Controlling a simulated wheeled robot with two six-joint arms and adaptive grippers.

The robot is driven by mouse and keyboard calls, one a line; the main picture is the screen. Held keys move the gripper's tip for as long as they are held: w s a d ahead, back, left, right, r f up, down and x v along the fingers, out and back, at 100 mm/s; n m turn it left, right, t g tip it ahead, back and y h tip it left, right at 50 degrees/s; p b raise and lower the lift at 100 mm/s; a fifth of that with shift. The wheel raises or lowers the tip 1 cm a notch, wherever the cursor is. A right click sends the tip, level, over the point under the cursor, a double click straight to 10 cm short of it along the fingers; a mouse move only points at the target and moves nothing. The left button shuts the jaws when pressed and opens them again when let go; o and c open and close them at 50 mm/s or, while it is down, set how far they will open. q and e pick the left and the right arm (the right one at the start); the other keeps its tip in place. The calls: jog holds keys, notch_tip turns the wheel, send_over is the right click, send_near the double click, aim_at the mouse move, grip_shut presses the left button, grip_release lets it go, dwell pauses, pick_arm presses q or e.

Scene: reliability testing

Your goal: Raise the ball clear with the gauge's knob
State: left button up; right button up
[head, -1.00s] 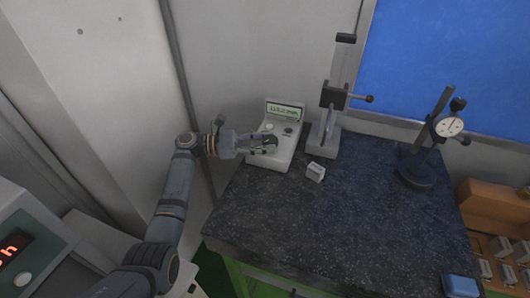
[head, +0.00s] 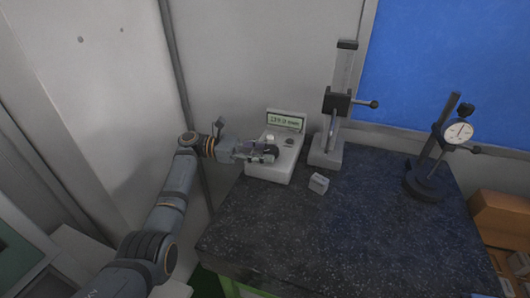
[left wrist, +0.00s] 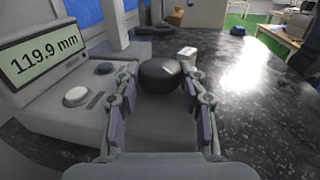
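The grey digital gauge (head: 268,172) stands at the table's back left. Its green display reads 119.9 mm in the left wrist view (left wrist: 45,58). Its black round knob (left wrist: 160,77), with a white mark, shows in that view. My left gripper (head: 262,154) is at the gauge's front, its fingers (left wrist: 160,84) on either side of the knob. They look open, with narrow gaps; light contact cannot be ruled out. A grey stand (head: 327,150) behind has a black carriage (head: 337,102) with a side handle. I cannot make out a ball under it. My right gripper is not in view.
A small light block (head: 319,184) lies right of the gauge; it also shows in the left wrist view (left wrist: 187,52). A dial indicator stand (head: 425,182) is at the back right. The dark speckled table (head: 340,235) is clear in front.

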pick_arm(q)
jog(key=o, duration=0.4)
jog(key=a, duration=0.4)
jog(key=w+a, duration=0.1)
jog(key=a, duration=0.7)
jog(key=shift+w, duration=0.2)
